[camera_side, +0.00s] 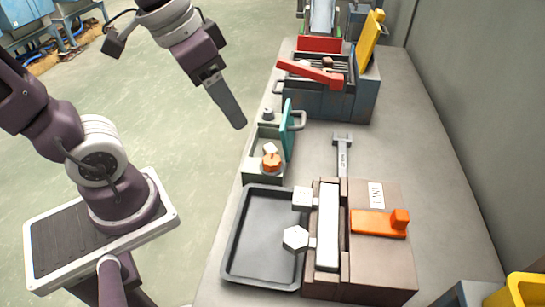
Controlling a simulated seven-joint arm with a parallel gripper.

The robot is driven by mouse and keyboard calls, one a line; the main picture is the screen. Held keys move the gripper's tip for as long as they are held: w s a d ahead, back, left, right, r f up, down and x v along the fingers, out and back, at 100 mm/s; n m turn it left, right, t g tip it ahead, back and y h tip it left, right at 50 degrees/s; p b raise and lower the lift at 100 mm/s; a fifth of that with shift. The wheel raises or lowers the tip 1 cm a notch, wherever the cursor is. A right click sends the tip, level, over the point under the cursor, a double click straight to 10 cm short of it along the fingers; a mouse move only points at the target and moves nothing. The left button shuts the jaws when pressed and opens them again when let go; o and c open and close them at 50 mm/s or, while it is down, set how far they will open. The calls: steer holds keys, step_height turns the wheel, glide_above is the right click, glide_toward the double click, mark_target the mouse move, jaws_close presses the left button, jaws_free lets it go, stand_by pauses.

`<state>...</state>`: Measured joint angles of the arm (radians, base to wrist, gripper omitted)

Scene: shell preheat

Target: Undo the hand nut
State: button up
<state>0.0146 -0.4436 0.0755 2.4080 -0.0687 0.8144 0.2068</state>
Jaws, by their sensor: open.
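I cannot tell for certain which part is the hand nut. An orange lobed knob (271,162) sits on a small grey-green fixture (263,178) at the middle of the bench, with a pale block (270,149) just behind it. A white hexagonal piece (295,238) stands at the left side of a brown block (362,285), over the tray's edge. My gripper (239,122) hangs above the floor to the left of the bench, apart from both. It is open and holds nothing that I can see; its fingers overlap in this view.
A black tray (263,281) lies at the front left, and a wrench (342,155) lies flat behind the brown block. A teal upright plate (287,130) stands beside the knob. A blue-grey unit with a red handle (312,72) stands farther back.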

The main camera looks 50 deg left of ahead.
steer(key=w+a+f+m+g, duration=0.2)
steer(key=w+f, duration=0.5)
steer(key=w, duration=0.2)
steer(key=m+g, duration=0.1)
steer(key=g, duration=0.1)
glide_above(273, 159)
steer(key=shift+y, duration=0.4)
step_height(273, 159, down, 11)
steer(key=shift+r, duration=0.1)
step_height(273, 159, down, 7)
steer(key=shift+f, duration=0.1)
jaws_close()
